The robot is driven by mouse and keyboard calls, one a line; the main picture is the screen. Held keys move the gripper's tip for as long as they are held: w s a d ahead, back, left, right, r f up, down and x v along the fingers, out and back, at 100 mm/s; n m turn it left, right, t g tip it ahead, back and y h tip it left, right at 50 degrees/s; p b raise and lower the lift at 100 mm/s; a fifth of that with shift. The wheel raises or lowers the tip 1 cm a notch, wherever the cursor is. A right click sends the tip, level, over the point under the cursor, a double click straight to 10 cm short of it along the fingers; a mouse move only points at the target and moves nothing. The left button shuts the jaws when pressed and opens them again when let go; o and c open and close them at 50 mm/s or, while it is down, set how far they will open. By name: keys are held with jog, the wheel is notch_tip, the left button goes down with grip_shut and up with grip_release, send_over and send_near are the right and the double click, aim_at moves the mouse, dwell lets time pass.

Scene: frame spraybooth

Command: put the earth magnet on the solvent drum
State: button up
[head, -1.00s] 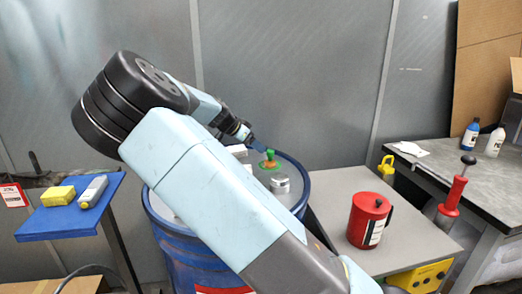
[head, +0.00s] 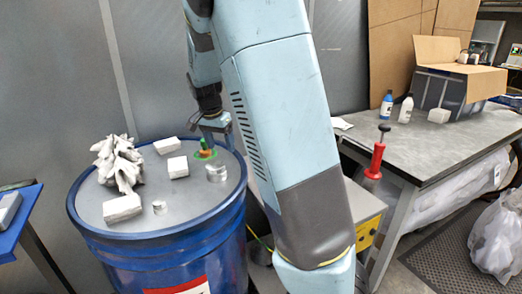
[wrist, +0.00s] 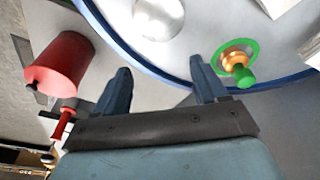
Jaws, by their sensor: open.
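A green disc with an orange-copper middle and a green knob, which looks like the earth magnet (head: 205,150), sits upright on the lid near the far right rim of the blue solvent drum (head: 165,245). In the wrist view the magnet (wrist: 238,65) is just right of my right fingertip, outside the jaws, with a small gap showing. The drum's blue rim (wrist: 160,68) crosses the wrist view beyond the fingers. My gripper (head: 215,130) is open and empty beside the magnet, near the rim; it also shows in the wrist view (wrist: 160,72).
On the lid are a crumpled grey rag (head: 118,163), several pale blocks (head: 178,167) and a silver cylinder (head: 160,207). A workbench (head: 430,145) with bottles is right; a blue stand (head: 18,225) is left.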

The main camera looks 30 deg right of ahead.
jog(key=s+r+n+t, duration=0.1)
jog(key=s+r+n, duration=0.2)
jog(key=s, duration=0.7)
jog(key=s+r+n+t+y, duration=0.1)
jog(key=s+r, duration=0.4)
jog(key=s, duration=0.5)
jog(key=s+a+r+n+t+y, duration=0.1)
jog(key=s+r+n, duration=0.3)
jog(key=s, duration=0.7)
jog(key=shift+n+t, duration=0.7)
jog(key=shift+n, duration=0.4)
